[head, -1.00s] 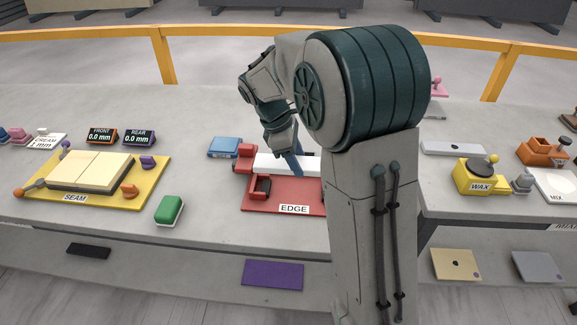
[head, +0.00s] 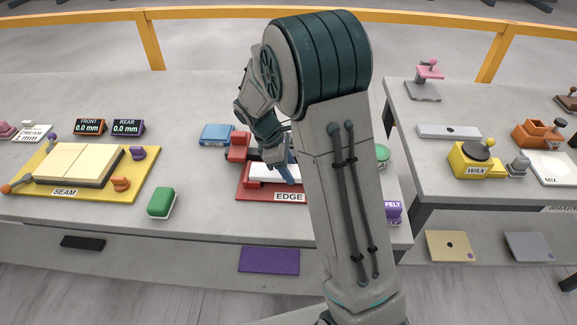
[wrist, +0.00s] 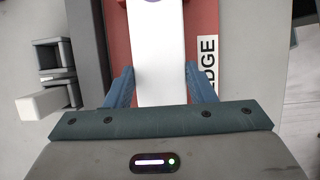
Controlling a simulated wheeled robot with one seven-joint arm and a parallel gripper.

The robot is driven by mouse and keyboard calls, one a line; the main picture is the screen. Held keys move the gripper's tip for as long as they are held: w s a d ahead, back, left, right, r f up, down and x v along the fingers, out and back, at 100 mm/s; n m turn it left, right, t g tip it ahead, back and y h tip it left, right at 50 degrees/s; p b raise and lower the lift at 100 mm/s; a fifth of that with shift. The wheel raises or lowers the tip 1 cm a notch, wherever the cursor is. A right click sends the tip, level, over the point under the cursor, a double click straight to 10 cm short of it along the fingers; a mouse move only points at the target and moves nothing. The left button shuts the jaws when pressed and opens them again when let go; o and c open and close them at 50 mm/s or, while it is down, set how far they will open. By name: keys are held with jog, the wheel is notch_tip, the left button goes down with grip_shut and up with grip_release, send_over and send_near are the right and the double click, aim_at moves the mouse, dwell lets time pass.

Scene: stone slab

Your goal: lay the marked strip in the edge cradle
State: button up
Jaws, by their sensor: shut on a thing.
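The white strip (head: 262,172) is over the red edge cradle (head: 248,194), whose base carries the EDGE label. My gripper (head: 291,172) is shut on the strip. In the wrist view, the blue fingers (wrist: 157,72) press on both long sides of the strip (wrist: 160,45). A purple mark (wrist: 152,1) shows on the strip at the top edge of that view. The cradle's red base (wrist: 205,20) shows beside the strip. My arm hides the right part of the cradle. I cannot tell whether the strip rests on the cradle or hangs just above it.
The yellow seam board (head: 120,187) and a green block (head: 162,203) are to the left. A blue block (head: 216,133) sits behind the cradle. A purple FELT block (head: 394,212) is right of my arm. The right table holds the yellow wax pot (head: 474,160).

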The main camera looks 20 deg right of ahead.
jog(key=o, duration=1.3)
jog(key=shift+f, duration=0.1)
jog(key=v, duration=1.2)
jog(key=shift+s+d+r+m+t+y, duration=0.4)
jog(key=shift+s+d+m+t+y, duration=0.35)
jog(key=shift+s+m, duration=2.35)
jog(key=shift+s+d+r+m+t+y, duration=0.55)
jog(key=shift+s+m, duration=1.2)
jog(key=shift+s, duration=2.6)
jog(key=shift+s+d+r+m+t+y, duration=0.2)
jog(key=shift+s+d+m+t+y, duration=0.7)
jog(key=shift+s+m, duration=2.2)
jog(key=shift+s+n, duration=0.6)
jog(key=shift+n, duration=0.05)
